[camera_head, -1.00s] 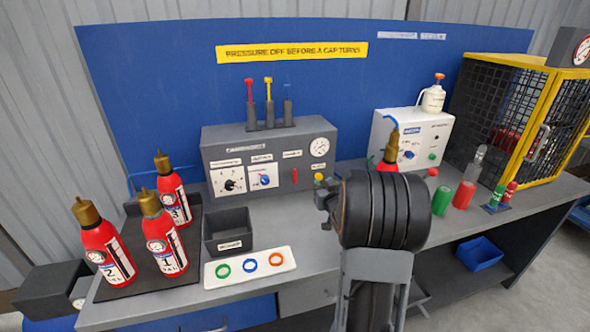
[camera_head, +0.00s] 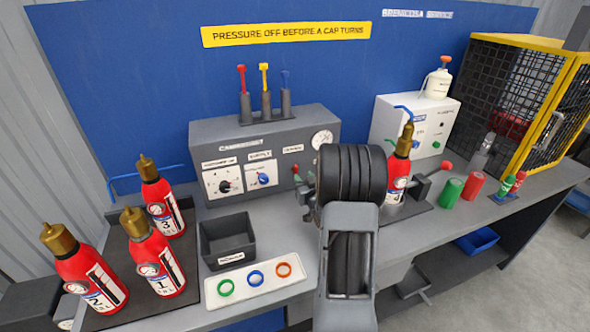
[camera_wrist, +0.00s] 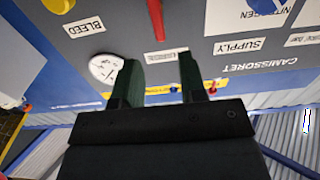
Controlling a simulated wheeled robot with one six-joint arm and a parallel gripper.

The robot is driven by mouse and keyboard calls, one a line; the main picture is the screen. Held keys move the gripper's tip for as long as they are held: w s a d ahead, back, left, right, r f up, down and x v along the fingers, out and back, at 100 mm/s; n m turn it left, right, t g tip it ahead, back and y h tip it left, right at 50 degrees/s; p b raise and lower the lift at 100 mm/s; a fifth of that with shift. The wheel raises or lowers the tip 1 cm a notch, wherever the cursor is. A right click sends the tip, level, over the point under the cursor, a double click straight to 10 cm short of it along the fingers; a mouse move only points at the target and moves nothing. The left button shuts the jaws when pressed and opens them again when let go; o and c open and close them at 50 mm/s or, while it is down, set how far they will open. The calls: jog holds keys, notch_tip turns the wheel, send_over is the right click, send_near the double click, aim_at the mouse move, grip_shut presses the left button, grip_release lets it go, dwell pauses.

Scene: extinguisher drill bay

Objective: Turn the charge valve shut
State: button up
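The grey charging panel (camera_head: 270,150) stands on the bench against the blue board. A small red lever (camera_head: 296,169), which I take to be the charge valve, sits on its front below the right-hand label. In the wrist view, where the panel appears upside down, the red lever (camera_wrist: 157,20) is near the top, beside its white label (camera_wrist: 165,53). My gripper (camera_wrist: 161,78) is open, its two dark green fingers apart and pointing at the panel, with nothing seen between them. The lever appears beyond the fingertips, apart from them. In the head view my wrist hides most of the gripper.
The panel also bears a round gauge (camera_head: 321,139) and a supply dial (camera_head: 263,179). Red extinguishers stand at left; another (camera_head: 400,165) is behind my wrist at right. A dark bin (camera_head: 228,238) and white ring tray (camera_head: 255,278) lie on the bench in front.

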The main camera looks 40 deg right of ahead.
aim_at(297, 171)
jog(key=shift+f+p+x, duration=0.2)
jog(key=shift+p+x, duration=0.1)
jog(key=shift+x, duration=0.95)
jog(key=shift+f+p+x, duration=0.15)
jog(key=shift+p+x, duration=0.2)
jog(key=shift+x, duration=0.9)
jog(key=shift+f+p+x, duration=0.2)
jog(key=shift+p+x, duration=0.1)
jog(key=shift+x, duration=0.95)
jog(key=shift+c, duration=0.2)
grip_shut()
